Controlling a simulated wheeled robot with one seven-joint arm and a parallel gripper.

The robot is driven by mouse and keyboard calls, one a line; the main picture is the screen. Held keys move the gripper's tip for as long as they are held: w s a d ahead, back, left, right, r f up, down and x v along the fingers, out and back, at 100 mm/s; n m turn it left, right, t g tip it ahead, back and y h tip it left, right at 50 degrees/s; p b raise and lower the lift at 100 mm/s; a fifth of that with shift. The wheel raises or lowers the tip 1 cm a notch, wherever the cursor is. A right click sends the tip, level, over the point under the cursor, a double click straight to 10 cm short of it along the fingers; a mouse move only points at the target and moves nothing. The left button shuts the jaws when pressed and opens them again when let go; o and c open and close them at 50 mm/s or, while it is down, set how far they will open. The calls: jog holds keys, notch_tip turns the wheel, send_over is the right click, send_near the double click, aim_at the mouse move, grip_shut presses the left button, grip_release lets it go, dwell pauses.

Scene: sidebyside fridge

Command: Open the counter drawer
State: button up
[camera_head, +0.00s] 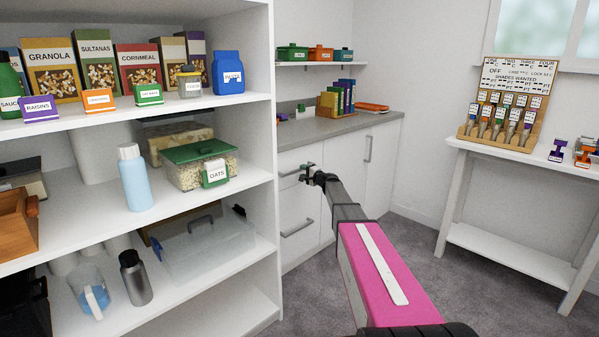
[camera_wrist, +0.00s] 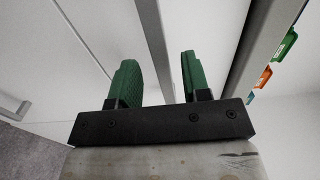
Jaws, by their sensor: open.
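The counter drawer (camera_head: 289,190) is the upper white front under the grey worktop, and it looks closed. Its grey bar handle (camera_head: 290,171) runs across the front. My gripper (camera_head: 311,175) is at the handle's right end in the head view. In the wrist view, my gripper (camera_wrist: 160,82) has its two green fingers apart. The grey handle bar (camera_wrist: 152,35) runs between them, with one finger on each side and small gaps showing. The handle's end near my palm is hidden.
Below is another drawer handle (camera_head: 297,228); right is a cabinet door with a vertical handle (camera_head: 367,148). The grey worktop (camera_head: 345,127) overhangs. A loaded white shelf unit (camera_head: 262,190) stands close left. Carpet (camera_head: 420,250) is clear before the side table (camera_head: 510,157).

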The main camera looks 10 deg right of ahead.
aim_at(300, 170)
jog(key=x, duration=0.3)
jog(key=shift+w+a, duration=0.1)
jog(key=shift+w, duration=0.05)
grip_shut()
jog(key=v, duration=3.9)
jog(key=shift+s, duration=0.4)
grip_release()
jog(key=v, duration=1.1)
